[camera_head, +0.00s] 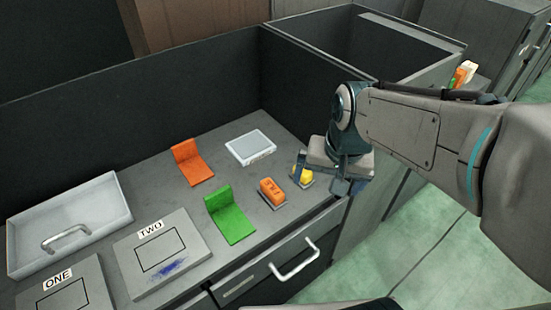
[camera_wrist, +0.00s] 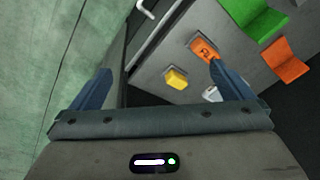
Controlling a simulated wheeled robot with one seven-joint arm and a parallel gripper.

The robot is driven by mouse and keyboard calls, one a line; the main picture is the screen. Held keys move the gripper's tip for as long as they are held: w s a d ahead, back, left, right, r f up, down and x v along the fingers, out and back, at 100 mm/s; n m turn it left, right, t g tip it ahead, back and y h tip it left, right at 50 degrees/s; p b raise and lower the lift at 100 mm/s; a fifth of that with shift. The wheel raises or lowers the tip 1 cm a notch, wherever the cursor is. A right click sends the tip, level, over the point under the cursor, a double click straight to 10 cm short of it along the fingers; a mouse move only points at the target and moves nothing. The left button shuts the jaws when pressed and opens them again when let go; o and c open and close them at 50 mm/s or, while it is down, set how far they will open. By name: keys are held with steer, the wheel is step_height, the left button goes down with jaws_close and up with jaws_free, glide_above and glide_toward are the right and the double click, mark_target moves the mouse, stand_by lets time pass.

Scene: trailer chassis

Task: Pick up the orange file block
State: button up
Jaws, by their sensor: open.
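The orange file block (camera_head: 272,190) is a small orange block with dark marks on top, sitting on a grey base on the counter. It also shows in the wrist view (camera_wrist: 203,49), partly behind the tip of my right-hand finger. My gripper (camera_head: 322,181) is open and empty, to the right of the block and apart from it, near the counter's front edge. In the wrist view, my two blue fingers (camera_wrist: 160,70) are spread wide.
A yellow block (camera_wrist: 177,79) stands beside the orange block, closer to my gripper. Orange (camera_head: 190,163) and green (camera_head: 230,219) L-shaped pieces stand left of it.

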steer(key=w+a+f+m+g, duration=0.1)
steer(key=w+a+f+m, duration=0.1)
steer(key=w+a+m, duration=0.45)
steer(key=m+g, duration=0.1)
steer(key=m, duration=0.1)
glide_above(272, 187)
step_height(272, 187, down, 5)
steer(key=shift+h, duration=0.4)
steer(key=f, duration=0.7)
steer(key=shift+s+a, duration=0.2)
steer(key=shift+s, duration=0.05)
steer(key=shift+w+d+f, duration=0.1)
steer(key=shift+f, duration=1.45)
steer(key=shift+w+d+f, duration=0.1)
steer(key=shift+f, duration=1.45)
steer(key=c, duration=1.1)
